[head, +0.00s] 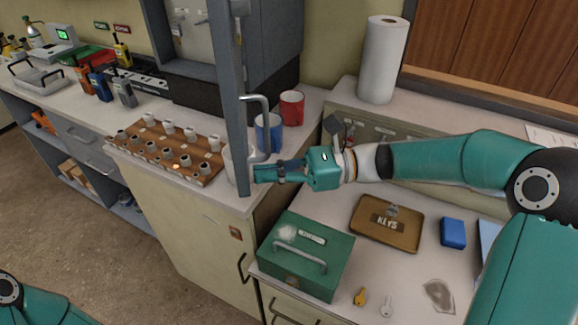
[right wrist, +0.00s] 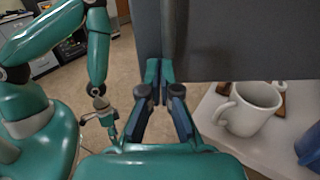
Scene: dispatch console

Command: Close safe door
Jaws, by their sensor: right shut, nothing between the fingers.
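The grey safe door (head: 231,105) stands open, seen nearly edge-on in the head view, with a bent metal handle (head: 266,125) on its right side. It also shows as a dark panel (right wrist: 240,45) in the right wrist view. The safe body (head: 280,45) stands behind it against the wall. My right gripper (head: 258,173) is shut and empty at the door's lower end, fingertips close to the panel; I cannot tell whether they touch. In the right wrist view, my left gripper (right wrist: 110,128) hangs away from the door, its fingers too small to read.
A white mug (right wrist: 253,108) stands near the door, with a blue mug (head: 268,133) and red mug (head: 291,108) behind the handle. A peg board (head: 172,150) lies left. A green box (head: 305,256) and keys tray (head: 386,223) sit below my right arm.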

